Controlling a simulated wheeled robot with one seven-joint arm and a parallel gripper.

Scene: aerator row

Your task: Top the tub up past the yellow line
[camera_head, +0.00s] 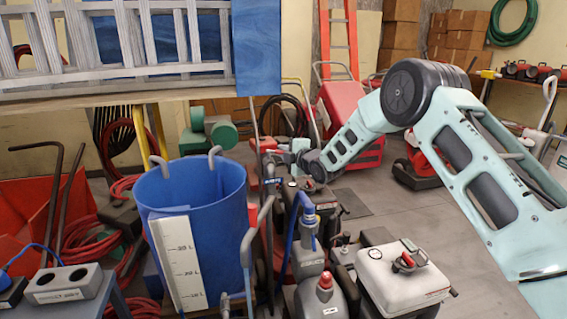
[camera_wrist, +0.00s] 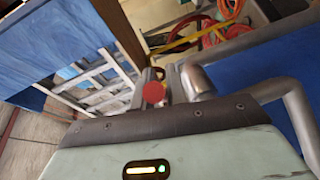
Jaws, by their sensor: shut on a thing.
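The blue tub (camera_head: 205,215) stands upright left of centre in the head view, with a white litre scale (camera_head: 178,262) on its front. Two grey bent pipes (camera_head: 214,155) hook over its rim. I cannot make out a yellow line or any water inside. My gripper (camera_head: 276,158) is just right of the tub's upper edge, shut on a small red-ended handle (camera_head: 267,144). In the wrist view the red end (camera_wrist: 153,92) shows at the fingers, beside a grey cylinder (camera_wrist: 199,82). The grip itself is partly hidden. A blue surface, seemingly the tub, shows at right (camera_wrist: 285,125).
A grey rack (camera_head: 120,70) hangs over the upper left. A socket box (camera_head: 68,283) sits at lower left. Open floor (camera_head: 440,215) lies farther right.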

